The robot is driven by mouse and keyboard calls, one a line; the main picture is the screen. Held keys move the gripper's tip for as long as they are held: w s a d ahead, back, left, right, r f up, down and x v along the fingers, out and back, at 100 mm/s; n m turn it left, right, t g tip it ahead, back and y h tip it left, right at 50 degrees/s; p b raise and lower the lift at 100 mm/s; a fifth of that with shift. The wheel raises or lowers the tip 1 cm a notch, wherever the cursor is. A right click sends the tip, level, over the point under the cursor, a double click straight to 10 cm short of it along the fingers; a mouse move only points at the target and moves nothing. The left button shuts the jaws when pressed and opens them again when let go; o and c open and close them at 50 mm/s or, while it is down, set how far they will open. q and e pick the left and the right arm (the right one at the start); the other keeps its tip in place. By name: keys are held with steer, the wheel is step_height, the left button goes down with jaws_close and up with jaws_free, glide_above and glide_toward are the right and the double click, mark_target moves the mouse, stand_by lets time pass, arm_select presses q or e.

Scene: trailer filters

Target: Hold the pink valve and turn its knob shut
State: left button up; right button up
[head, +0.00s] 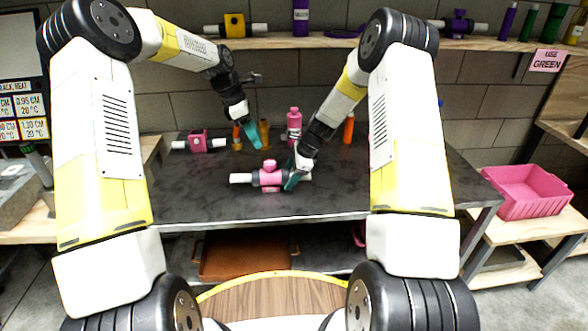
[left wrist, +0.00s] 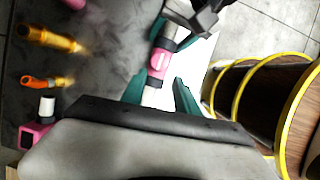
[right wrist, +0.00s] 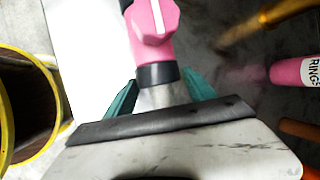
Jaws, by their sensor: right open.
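The pink valve (head: 270,180) lies on the dark table with its pink knob (head: 269,163) on top and pale pipe ends left and right. My right gripper (head: 291,181) is open at the valve's right end; in the right wrist view the pipe (right wrist: 160,97) runs between its apart teal fingers, with the knob (right wrist: 152,22) beyond. My left gripper (head: 254,136) is open and empty, above and behind the valve. In the left wrist view its fingers (left wrist: 160,93) are apart, with the valve (left wrist: 161,62) in line beyond them. Contact of the right fingers is unclear.
Another pink valve (head: 198,143) lies at the table's back left. A pink bottle (head: 294,124), a gold one (head: 264,132) and an orange one (head: 348,129) stand behind. A pink crate (head: 525,191) is at the right. The table front left is clear.

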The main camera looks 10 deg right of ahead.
mark_target(269, 161)
steer(key=shift+w+a+f, duration=0.15)
steer(key=shift+a+f, duration=0.1)
steer(key=shift+f, duration=0.3)
steer(key=c, duration=1.4)
arm_select(q)
steer(key=o, duration=0.5)
steer(key=shift+o, duration=0.2)
steer(key=shift+d+r+m+y, duration=1.4)
steer(key=shift+d+m+y, duration=0.4)
steer(key=shift+d+y, duration=0.2)
steer(key=shift+g, duration=0.3)
steer(key=f, duration=1.1)
steer(key=shift+w+f, duration=0.3)
steer(key=shift+f, duration=0.1)
